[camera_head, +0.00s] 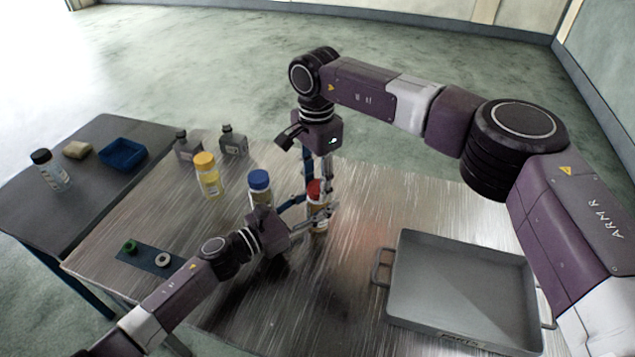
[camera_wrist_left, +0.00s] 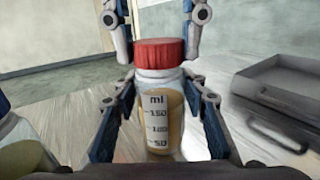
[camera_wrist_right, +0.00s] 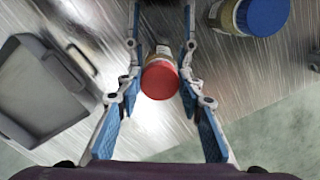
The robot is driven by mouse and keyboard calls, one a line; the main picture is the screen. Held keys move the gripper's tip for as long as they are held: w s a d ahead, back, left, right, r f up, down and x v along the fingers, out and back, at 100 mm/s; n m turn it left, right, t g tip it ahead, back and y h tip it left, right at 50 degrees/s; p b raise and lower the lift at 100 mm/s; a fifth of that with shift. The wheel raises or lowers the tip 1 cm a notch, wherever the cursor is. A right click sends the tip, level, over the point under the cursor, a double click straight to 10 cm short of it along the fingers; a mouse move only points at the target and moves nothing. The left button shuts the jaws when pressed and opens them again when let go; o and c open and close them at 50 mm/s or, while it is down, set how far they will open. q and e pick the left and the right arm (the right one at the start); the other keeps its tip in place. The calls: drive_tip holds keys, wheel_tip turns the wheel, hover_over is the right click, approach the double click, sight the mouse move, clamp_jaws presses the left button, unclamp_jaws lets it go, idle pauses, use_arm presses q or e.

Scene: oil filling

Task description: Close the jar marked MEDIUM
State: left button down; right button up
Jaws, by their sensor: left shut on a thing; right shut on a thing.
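A clear jar (camera_wrist_left: 160,118) with amber liquid and a millilitre scale stands upright on the metal table, with a red lid (camera_wrist_left: 160,51) on its mouth. The lid looks level; I cannot tell how tightly it sits. My left gripper (camera_head: 314,213) is shut around the jar's body from the left. My right gripper (camera_wrist_right: 160,78) reaches down from above and is shut on the red lid. A blue-lidded jar (camera_head: 259,185) and a yellow-lidded jar (camera_head: 209,177) stand to the left. No MEDIUM marking is readable on any jar.
A large grey metal tray (camera_head: 397,278) is at the right. Two dark bottles (camera_head: 188,148) stand at the back. A dark strip (camera_head: 150,259) with rings lies front left. A side table holds a blue bin (camera_head: 123,155), a sponge (camera_head: 77,150) and a black-capped bottle (camera_head: 50,172).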

drive_tip(key=m, duration=0.5)
drive_tip(key=shift+w, duration=0.1)
drive_tip(key=m, duration=0.5)
drive_tip(key=shift+w, duration=0.1)
drive_tip(key=m, duration=0.5)
use_arm(q)
drive_tip(key=shift+f, duration=0.1)
use_arm(e)
drive_tip(key=m, duration=0.6)
drive_tip(key=shift+w+m, duration=0.15)
drive_tip(key=shift+m, duration=0.15)
drive_tip(key=m, duration=0.4)
drive_tip(key=shift+d+m, duration=0.15)
drive_tip(key=shift+m, duration=0.25)
drive_tip(key=m, duration=0.6)
drive_tip(key=shift+d, duration=0.15)
drive_tip(key=m, duration=1)
drive_tip(key=shift+s, duration=0.2)
drive_tip(key=o, duration=0.8)
